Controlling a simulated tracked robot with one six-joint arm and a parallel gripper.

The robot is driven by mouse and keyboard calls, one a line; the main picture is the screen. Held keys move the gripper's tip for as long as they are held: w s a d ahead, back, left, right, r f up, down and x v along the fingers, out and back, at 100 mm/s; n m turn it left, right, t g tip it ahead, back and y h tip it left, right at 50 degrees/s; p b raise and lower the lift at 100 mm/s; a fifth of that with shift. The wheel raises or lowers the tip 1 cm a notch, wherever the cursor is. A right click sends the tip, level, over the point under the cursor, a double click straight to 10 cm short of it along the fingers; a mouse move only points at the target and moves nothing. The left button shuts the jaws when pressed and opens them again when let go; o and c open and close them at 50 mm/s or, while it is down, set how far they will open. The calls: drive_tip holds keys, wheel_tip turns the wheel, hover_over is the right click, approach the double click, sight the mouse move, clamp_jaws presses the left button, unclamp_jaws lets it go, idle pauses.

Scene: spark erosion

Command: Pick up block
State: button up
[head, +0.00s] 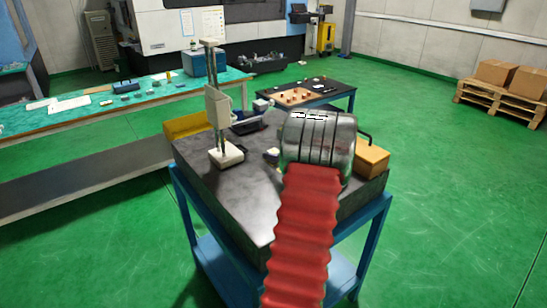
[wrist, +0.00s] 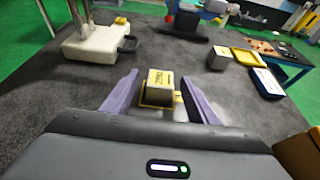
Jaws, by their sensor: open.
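A small grey block (wrist: 160,80) with dark lettering on its top and yellow around its lower edge sits on the dark tabletop in the wrist view. My gripper (wrist: 160,76) is open, with one purple finger to the left of this block and one to the right. Gaps show between block and fingers in the picture; I cannot tell the height difference. In the head view, my metal wrist and red arm cover the gripper and much of the tabletop.
A white stand base (wrist: 97,42) is at the left of the dark table (head: 245,195). A smaller grey block (wrist: 218,58) and a yellow-framed tray (wrist: 248,57) are at the right. An orange box (head: 371,158) stands at the table's right edge. Bare tabletop lies between.

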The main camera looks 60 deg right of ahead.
drive_tip(key=shift+x, duration=1)
drive_tip(key=shift+c, duration=0.3)
drive_tip(key=c, duration=1.2)
